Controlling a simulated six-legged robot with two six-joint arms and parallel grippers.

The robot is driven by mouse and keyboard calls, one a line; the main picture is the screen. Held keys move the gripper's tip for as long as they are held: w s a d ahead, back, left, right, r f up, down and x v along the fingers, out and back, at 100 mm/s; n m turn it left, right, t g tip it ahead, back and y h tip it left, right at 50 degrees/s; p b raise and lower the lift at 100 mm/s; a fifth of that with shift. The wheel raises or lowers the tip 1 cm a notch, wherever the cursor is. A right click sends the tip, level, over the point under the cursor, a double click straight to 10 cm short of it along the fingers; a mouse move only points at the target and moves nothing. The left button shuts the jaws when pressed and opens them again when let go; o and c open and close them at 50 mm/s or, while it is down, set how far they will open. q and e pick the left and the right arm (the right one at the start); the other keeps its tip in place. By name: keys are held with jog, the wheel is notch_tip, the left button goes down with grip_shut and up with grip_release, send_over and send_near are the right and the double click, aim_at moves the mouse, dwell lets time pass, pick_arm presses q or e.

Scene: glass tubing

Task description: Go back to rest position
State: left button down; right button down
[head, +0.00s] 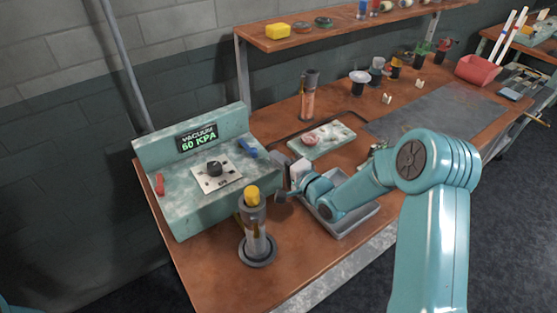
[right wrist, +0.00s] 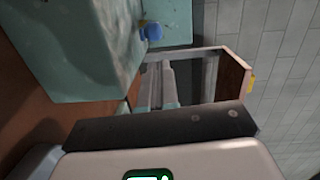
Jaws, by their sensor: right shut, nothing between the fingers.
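My right gripper (head: 281,196) is shut and empty. It is above the bench, beside the right end of the green vacuum console (head: 218,205) and to the right of the yellow-capped cylinder (head: 256,222). The console's display (head: 197,137) reads "VACUUM 60 KPA". A black knob (head: 214,168), a blue lever (head: 247,149) and a red lever (head: 159,184) sit on it. In the right wrist view the gripper body fills the bottom, with the console (right wrist: 85,60) at upper left. My left gripper is not in view.
The wooden bench (head: 205,275) carries a grey tray (head: 352,222) under my right arm, a pale board (head: 335,137) and a tall tube (head: 308,98) behind. A raised shelf (head: 345,33) runs along the back. A dark mat (head: 430,113) at right is mostly clear.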

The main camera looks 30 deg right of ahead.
jog(key=a+b+v, duration=0.1)
jog(key=b+v, duration=0.1)
jog(key=v, duration=0.7)
jog(key=shift+s, duration=0.5)
